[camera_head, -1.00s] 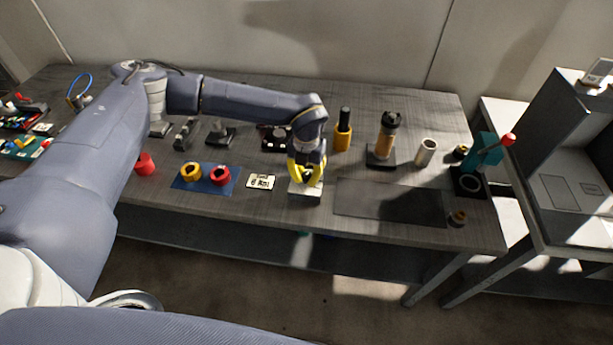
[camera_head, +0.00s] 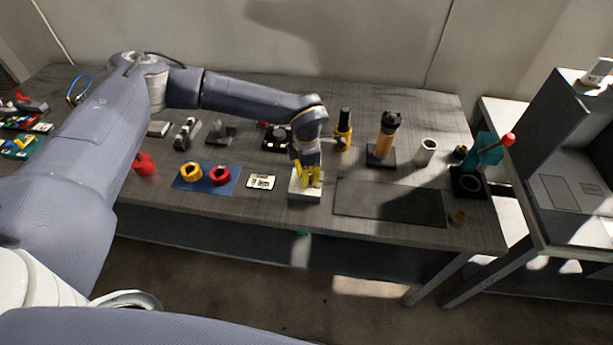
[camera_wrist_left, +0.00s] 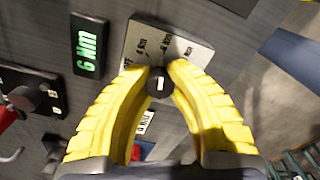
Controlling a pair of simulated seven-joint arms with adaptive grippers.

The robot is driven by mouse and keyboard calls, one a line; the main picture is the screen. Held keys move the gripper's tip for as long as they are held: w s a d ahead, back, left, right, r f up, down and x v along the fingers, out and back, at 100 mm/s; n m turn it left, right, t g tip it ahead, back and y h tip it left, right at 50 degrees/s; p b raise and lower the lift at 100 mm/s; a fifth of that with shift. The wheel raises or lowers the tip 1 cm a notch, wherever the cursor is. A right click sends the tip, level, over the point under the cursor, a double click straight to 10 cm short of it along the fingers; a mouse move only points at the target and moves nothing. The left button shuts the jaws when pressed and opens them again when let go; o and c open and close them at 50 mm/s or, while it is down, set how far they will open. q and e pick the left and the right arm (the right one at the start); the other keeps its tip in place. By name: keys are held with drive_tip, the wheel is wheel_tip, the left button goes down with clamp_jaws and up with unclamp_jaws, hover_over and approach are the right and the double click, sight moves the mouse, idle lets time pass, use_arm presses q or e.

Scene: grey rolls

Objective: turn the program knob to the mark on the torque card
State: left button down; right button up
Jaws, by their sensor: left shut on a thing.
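The program knob (camera_wrist_left: 158,82) is a small dark round knob with a white pointer mark, on a pale dial plate (camera_wrist_left: 172,42) with small printed labels. The plate tops a pale box, which shows in the head view (camera_head: 305,196). My left gripper (camera_wrist_left: 159,76), with yellow fingers, is shut on the knob from above; in the head view (camera_head: 309,180) it hides the knob. A black display (camera_wrist_left: 90,46) beside the plate reads "6 Nm" in green. The torque card (camera_head: 261,182) lies left of the box; its small print is hard to read. My right gripper is out of view.
A blue mat (camera_head: 205,188) with a yellow and a red ring lies left of the card. A dark mat (camera_head: 388,203) lies to the right, bare. An orange-handled tool (camera_head: 388,138) and a black device (camera_head: 275,137) stand behind.

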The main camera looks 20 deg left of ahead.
use_arm(q)
drive_tip(key=m, duration=0.4)
drive_tip(key=shift+m, duration=2.5)
drive_tip(key=c, duration=1.1)
unclamp_jaws()
wheel_tip(320, 180, up, 12)
drive_tip(key=shift+r, duration=0.1)
